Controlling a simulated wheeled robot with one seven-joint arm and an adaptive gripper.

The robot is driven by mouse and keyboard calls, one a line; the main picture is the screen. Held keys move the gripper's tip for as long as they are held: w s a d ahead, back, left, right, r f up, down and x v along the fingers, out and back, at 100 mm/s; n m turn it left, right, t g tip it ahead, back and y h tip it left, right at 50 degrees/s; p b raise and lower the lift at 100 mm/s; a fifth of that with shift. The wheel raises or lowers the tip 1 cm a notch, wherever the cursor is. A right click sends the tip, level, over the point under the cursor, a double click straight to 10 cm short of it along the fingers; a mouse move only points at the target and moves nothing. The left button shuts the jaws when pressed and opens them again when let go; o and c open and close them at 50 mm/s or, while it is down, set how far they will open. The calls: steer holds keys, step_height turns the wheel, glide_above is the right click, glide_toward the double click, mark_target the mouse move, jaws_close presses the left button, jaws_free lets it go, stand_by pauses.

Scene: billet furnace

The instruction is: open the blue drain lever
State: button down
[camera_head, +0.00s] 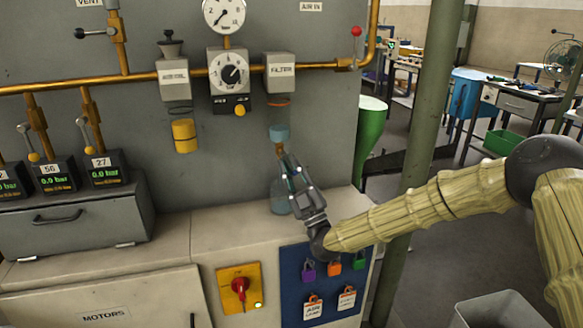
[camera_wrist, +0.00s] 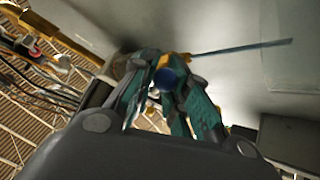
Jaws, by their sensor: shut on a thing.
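The filter unit (camera_head: 280,72) is on the brass pipe on the grey panel, with a blue-tinted bowl (camera_head: 279,132) under it. My gripper (camera_head: 284,160) is just below this bowl, pointing up and to the left, with its fingers closed together. In the wrist view my gripper (camera_wrist: 165,88) has its fingertips around a round dark-blue end (camera_wrist: 172,77), which looks like the blue drain lever. The rest of the lever is hidden by the fingers, so I cannot tell its angle. A clear jar (camera_head: 280,197) stands on the ledge behind my gripper.
The air oil unit (camera_head: 173,80) and a pressure gauge (camera_head: 224,14) are to the left. A red-knobbed lever (camera_head: 356,32) is on the pipe at the right. A blue padlock board (camera_head: 325,285) is below my wrist. A green post (camera_head: 432,90) stands behind my arm.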

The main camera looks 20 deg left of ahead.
steer(key=c, duration=1.6)
jaws_free()
steer(key=shift+f, duration=0.1)
steer(key=s+d+f, duration=0.3)
steer(key=s+d, duration=0.6)
steer(key=d, duration=0.3)
steer(key=shift+s+d+f, duration=0.15)
steer(key=shift+s+d, duration=0.05)
steer(key=shift+s, duration=0.1)
